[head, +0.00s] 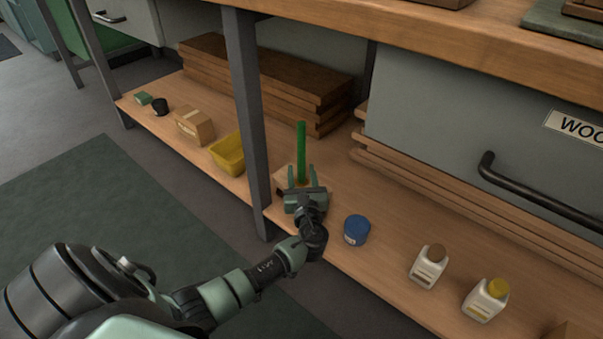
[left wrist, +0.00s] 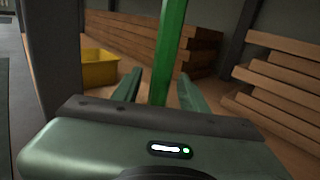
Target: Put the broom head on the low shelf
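A tall, narrow green upright piece (head: 301,150), which looks like part of the broom head, stands on the low wooden shelf (head: 385,225). A tan block (head: 283,180) shows at its foot, partly hidden by my left gripper; I cannot tell whether the two are joined. My left gripper (head: 302,173) is low over the shelf with its fingers spread. In the left wrist view the green piece (left wrist: 171,50) rises between the two fingers (left wrist: 160,88), with a gap visible on each side. Its lower end is hidden behind the gripper body. My right gripper is out of view.
A grey table leg (head: 247,120) stands just left of my gripper. A yellow bin (head: 228,154) and a cardboard box (head: 194,126) are further left. A blue tub (head: 356,230) and two white bottles (head: 429,267) stand to the right. Stacked boards (head: 270,85) lie behind.

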